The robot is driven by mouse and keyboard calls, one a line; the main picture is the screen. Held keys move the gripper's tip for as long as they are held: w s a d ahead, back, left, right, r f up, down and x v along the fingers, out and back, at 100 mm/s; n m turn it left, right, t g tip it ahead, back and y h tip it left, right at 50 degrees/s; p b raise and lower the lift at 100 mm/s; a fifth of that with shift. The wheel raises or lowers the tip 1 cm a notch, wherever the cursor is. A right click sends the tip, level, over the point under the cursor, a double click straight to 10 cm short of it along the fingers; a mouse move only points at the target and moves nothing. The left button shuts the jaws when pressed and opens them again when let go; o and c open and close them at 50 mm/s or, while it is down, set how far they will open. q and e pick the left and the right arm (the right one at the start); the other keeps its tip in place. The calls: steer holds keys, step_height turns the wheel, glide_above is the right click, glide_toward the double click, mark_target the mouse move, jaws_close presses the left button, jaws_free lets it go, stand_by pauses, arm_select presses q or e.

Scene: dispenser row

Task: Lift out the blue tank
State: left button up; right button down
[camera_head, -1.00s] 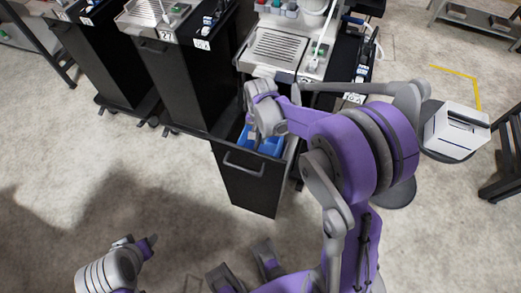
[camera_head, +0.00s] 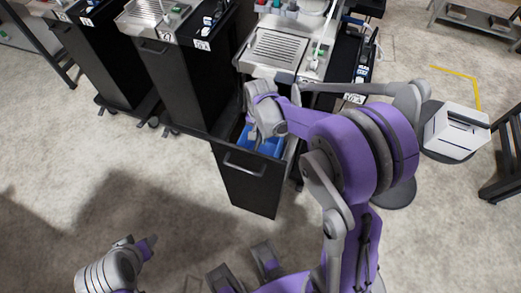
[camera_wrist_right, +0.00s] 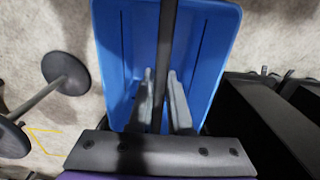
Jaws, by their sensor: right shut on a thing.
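The blue tank (camera_head: 271,146) sits in an open black drawer (camera_head: 247,185) with a grey bar handle, below a dispenser. My right gripper (camera_head: 264,133) reaches down into the drawer over the tank; its fingertips are hidden in the head view. In the right wrist view, the fingers (camera_wrist_right: 160,75) are shut on a dark bar across the middle of the open-topped blue tank (camera_wrist_right: 215,55). My left gripper (camera_head: 150,243) is low at the left over bare floor, away from the tank; its jaw opening is unclear.
The dispenser (camera_head: 282,48) with a drip grate stands behind the drawer. More black dispenser cabinets (camera_head: 190,85) stand to its left. A white box-shaped item (camera_head: 455,132) on a round dark base is at right. The floor in front of the drawer is clear.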

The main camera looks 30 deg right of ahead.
step_height(320, 180, up, 28)
steer(key=p, duration=0.3)
stand_by(0.4)
stand_by(0.5)
